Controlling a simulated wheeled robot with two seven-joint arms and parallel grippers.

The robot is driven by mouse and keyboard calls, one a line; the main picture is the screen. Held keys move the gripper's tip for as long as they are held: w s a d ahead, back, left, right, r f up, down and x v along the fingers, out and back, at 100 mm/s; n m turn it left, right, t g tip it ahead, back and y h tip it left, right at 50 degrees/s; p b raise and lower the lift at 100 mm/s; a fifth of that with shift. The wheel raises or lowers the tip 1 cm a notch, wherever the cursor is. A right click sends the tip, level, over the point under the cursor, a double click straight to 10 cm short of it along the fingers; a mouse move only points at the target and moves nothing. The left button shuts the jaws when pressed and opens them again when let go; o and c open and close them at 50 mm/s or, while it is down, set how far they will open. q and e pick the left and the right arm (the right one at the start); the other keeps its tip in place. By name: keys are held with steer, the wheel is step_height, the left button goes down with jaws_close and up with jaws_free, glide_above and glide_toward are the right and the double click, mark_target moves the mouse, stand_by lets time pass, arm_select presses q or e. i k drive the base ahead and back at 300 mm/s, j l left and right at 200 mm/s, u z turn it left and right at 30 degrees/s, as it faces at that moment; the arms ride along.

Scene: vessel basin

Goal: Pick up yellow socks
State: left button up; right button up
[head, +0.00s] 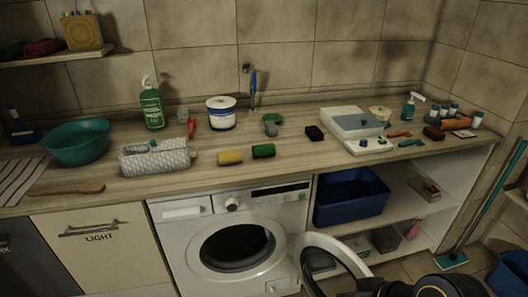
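The yellow socks (230,158) look like a small rolled bundle lying on the wooden counter (200,183), near its front edge above the washing machine. A similar dark green roll (263,151) lies just to their right, with a narrow gap between them. Nothing is holding the yellow socks. A dark part of my own arm with yellow rings shows at the bottom right edge, low and far from the socks. No fingers of either gripper can be made out.
A grey patterned basket (155,158) stands left of the socks, and a teal bowl (78,143) farther left. A white tub (221,113) stands behind. The washing machine (190,245) has its round door (335,268) open below. The counter right of the green roll is partly clear.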

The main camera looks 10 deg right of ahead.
mark_target(226, 157)
steer(key=i+l+u, duration=0.1)
steer(key=i+u, duration=0.35)
steer(key=i, duration=0.95)
